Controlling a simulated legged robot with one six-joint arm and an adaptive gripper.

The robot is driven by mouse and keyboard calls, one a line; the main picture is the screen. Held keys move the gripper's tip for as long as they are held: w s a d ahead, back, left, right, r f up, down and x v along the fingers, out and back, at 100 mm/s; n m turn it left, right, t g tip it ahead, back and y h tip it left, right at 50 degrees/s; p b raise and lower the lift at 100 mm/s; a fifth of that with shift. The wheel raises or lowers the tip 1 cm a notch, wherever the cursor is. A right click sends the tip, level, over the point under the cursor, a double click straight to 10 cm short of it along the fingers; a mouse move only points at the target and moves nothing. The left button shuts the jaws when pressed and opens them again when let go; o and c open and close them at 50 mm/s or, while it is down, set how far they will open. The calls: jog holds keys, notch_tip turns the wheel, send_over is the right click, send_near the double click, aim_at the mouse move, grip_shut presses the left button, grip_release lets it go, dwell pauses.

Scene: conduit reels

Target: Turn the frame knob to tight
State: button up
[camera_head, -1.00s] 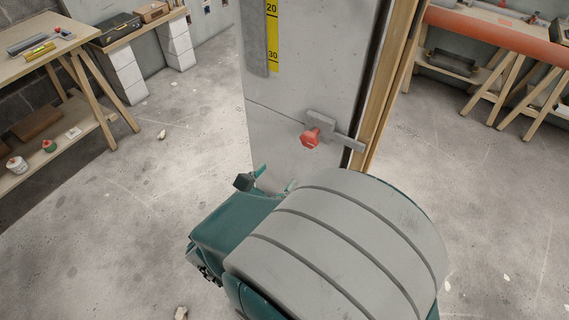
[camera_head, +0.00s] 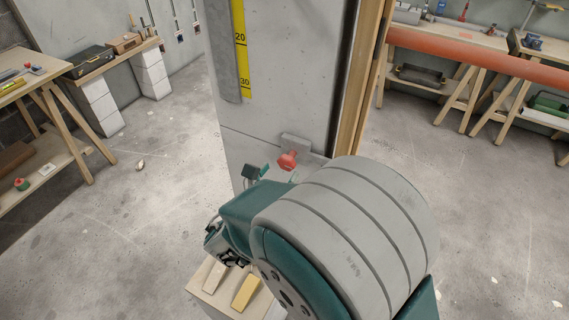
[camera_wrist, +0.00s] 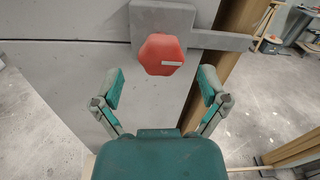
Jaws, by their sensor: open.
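The frame knob (camera_head: 287,160) is red and many-sided, on a grey metal bracket (camera_head: 297,143) fixed to the grey panel beside a wooden frame post. In the wrist view the knob (camera_wrist: 161,54) is just beyond my fingertips, between their lines, with a pale mark on its face. The bracket (camera_wrist: 215,40) runs behind it to the right. My gripper (camera_wrist: 161,86) is open and empty, its two teal-padded fingers apart below the knob and not around it. In the head view my arm hides most of the gripper, and one finger (camera_head: 252,172) shows left of the knob.
A yellow scale (camera_head: 241,45) runs up the panel. The wooden post (camera_head: 362,90) stands right of the knob. Trestle benches stand at left and right. A small pale block with wedges (camera_head: 232,285) is on the floor below my arm. Open floor lies on both sides.

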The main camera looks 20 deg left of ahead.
jog(key=shift+w+d, duration=0.15)
jog(key=shift+w, duration=1.3)
jog(key=c, duration=1.1)
jog(key=shift+m, duration=0.6)
jog(key=shift+c, duration=0.2)
jog(key=o, duration=1.1)
jog(key=shift+o, duration=0.2)
jog(key=s+a, duration=0.1)
jog(key=s, duration=1.1)
jog(key=shift+a, duration=0.25)
